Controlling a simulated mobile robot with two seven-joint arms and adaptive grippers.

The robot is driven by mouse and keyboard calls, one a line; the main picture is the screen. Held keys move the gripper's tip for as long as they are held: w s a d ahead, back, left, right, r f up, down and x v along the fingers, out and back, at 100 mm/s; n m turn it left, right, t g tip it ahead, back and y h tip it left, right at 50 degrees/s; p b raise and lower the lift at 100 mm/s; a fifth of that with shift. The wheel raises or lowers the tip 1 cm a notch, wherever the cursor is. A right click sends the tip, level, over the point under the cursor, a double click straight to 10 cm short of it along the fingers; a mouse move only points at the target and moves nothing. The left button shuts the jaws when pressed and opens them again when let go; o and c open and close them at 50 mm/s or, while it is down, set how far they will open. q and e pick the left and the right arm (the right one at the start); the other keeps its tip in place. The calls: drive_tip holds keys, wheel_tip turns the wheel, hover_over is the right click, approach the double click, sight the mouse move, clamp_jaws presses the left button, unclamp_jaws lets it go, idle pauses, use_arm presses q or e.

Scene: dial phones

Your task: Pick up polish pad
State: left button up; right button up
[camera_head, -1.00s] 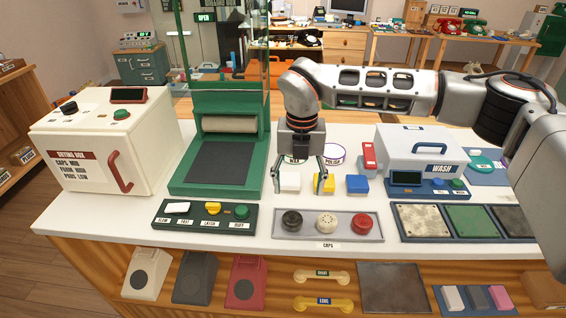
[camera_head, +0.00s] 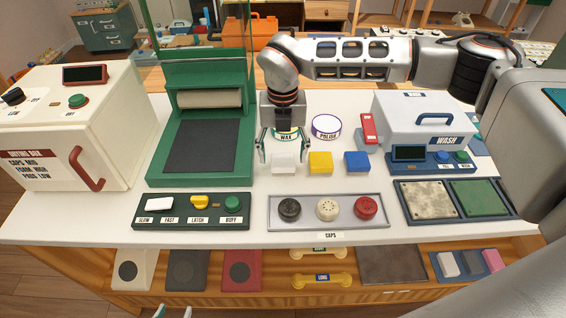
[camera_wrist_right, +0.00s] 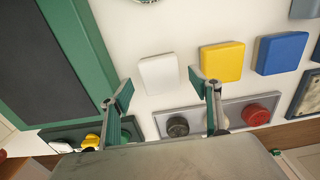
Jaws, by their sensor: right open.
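A white pad (camera_head: 286,164), a yellow pad (camera_head: 320,163) and a blue pad (camera_head: 357,162) lie in a row on the white counter. None has a readable label, so I cannot tell which is the polish pad. My right gripper (camera_head: 283,158) is open and empty, its fingers either side of the white pad in the head view. In the right wrist view, the white pad (camera_wrist_right: 158,73) lies beyond and between the open fingertips (camera_wrist_right: 161,90), apart from them. Only the tips of my left gripper (camera_head: 174,312) show at the bottom edge, spread apart.
A round WAX tin (camera_head: 286,134) and POLISH tin (camera_head: 326,127) stand behind the pads. A tray of caps (camera_head: 383,225) lies in front. The green press (camera_head: 162,172) is left, the WASH box (camera_head: 425,125) right. The drying box (camera_head: 120,120) stands far left.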

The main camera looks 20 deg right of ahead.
sight(283, 160)
wheel_tip(283, 160, down, 3)
drive_tip(key=shift+r, duration=0.2)
drive_tip(key=c, duration=1.2)
drive_tip(key=shift+c, duration=0.2)
drive_tip(key=shift+r, duration=0.1)
wheel_tip(283, 160, up, 20)
drive_tip(key=shift+p, duration=0.3)
drive_tip(key=o, duration=0.5)
drive_tip(key=c, duration=0.4)
drive_tip(key=shift+o, duration=0.2)
